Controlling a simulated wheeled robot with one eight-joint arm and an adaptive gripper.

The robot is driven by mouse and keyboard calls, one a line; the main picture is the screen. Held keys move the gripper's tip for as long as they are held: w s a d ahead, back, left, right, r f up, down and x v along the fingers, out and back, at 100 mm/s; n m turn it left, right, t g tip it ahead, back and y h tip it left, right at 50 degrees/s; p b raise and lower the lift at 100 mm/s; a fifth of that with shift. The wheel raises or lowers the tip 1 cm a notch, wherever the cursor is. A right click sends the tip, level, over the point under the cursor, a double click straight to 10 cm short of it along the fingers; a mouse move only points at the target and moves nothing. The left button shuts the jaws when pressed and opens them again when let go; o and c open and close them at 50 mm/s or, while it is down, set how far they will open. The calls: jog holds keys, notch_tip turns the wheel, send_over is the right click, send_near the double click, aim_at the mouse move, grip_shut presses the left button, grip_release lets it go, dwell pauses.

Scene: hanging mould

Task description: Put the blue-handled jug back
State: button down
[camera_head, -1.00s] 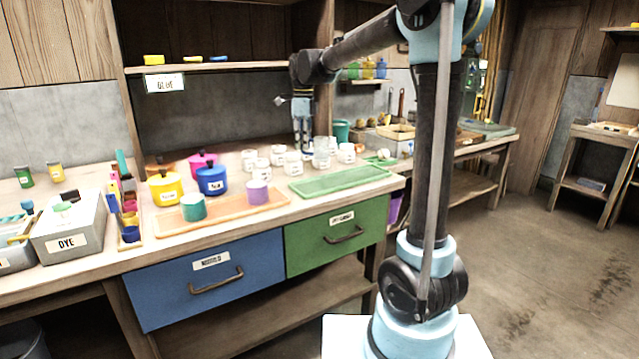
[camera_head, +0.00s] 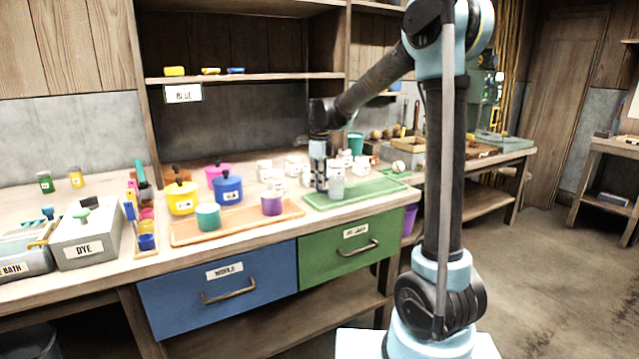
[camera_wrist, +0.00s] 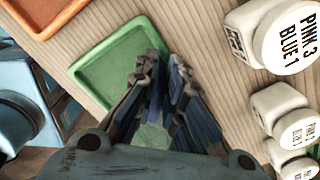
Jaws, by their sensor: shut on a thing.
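My gripper (camera_head: 320,186) points down at the left part of the green tray (camera_head: 382,189). A clear, pale jug (camera_head: 337,183) is at the fingers, over the tray, and looks upright. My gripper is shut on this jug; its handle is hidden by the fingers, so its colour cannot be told. I cannot tell whether the jug touches the tray. In the wrist view, the fingers (camera_wrist: 165,75) are close together in front of the green tray (camera_wrist: 100,72). A pale green patch (camera_wrist: 152,137) shows between them.
White labelled cups (camera_head: 264,170) stand behind and left of the gripper; some show close by in the wrist view (camera_wrist: 285,40). An orange tray (camera_head: 185,236) with coloured pots is to the left. The right part of the green tray is clear. A shelf (camera_head: 255,77) is above.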

jog(key=c, duration=1.7)
grip_release()
notch_tip(320, 180, up, 12)
jog(key=s+d+f+n, duration=0.2)
jog(key=s+d+n, duration=0.3)
jog(key=s+d, duration=0.5)
jog(key=s+d+f+n, duration=0.5)
jog(key=s+d+f, duration=0.1)
jog(key=s, duration=0.1)
jog(key=s+d+f+n+t, duration=0.1)
jog(key=s+d+f+n, duration=0.4)
jog(key=s+d+f, duration=0.1)
jog(key=s+d+f+n+t, duration=0.1)
jog(key=s+d+f+n, duration=0.4)
jog(key=s+f, duration=0.3)
jog(key=shift+s+d+f, duration=0.1)
jog(key=shift+s+d, duration=0.55)
jog(key=shift+s, duration=0.3)
